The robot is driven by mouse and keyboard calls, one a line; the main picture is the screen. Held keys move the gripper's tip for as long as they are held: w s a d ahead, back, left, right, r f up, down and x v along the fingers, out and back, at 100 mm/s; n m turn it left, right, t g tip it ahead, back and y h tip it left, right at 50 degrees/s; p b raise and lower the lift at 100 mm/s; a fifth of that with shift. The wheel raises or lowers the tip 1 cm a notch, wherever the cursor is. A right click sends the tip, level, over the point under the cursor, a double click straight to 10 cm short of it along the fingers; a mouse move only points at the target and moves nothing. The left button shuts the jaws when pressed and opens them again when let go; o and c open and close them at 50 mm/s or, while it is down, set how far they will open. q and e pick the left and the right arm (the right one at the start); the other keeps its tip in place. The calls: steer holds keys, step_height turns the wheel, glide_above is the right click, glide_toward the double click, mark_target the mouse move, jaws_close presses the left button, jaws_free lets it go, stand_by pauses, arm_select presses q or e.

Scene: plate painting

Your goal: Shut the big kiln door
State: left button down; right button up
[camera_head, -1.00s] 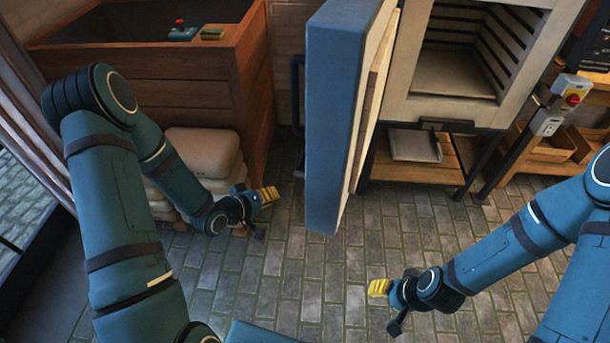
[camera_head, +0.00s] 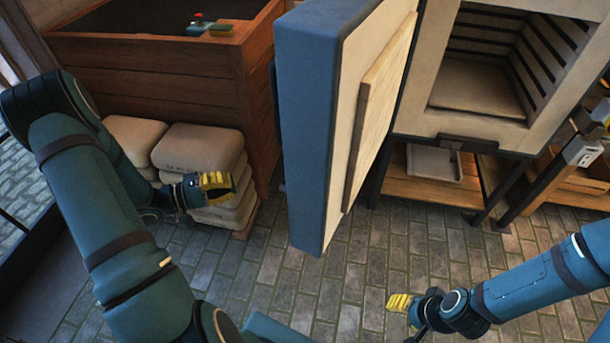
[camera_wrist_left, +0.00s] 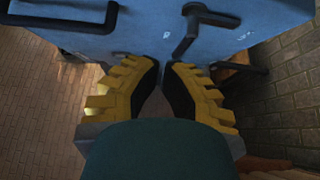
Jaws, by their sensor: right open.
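The big kiln door (camera_head: 305,130) stands wide open, its blue edge toward me and its cream inner face to the right. The kiln (camera_head: 415,95) behind it has an open, empty-looking chamber. My left gripper (camera_head: 217,186) is left of the door, on its outer side, apart from it. In the left wrist view, the door's blue outer face (camera_wrist_left: 140,30) lies ahead, with a black lever (camera_wrist_left: 187,38) and a black bar handle (camera_wrist_left: 65,22). The left fingers (camera_wrist_left: 162,75) are apart with nothing between them. My right gripper (camera_head: 402,302) is open and empty, low to the right of the door.
A wooden bin (camera_head: 150,65) stands at the back left, with stacked pale sacks (camera_head: 195,147) before it. A shelf with a grey tray (camera_head: 434,162) is below the kiln. A post (camera_head: 560,165) stands at the right. The brick floor (camera_head: 330,290) below the door is clear.

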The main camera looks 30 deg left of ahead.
mark_target(285, 182)
arm_select(q)
steer(key=s+d+b+x, duration=0.2)
steer(key=x, duration=1.1)
steer(key=shift+d, duration=0.25)
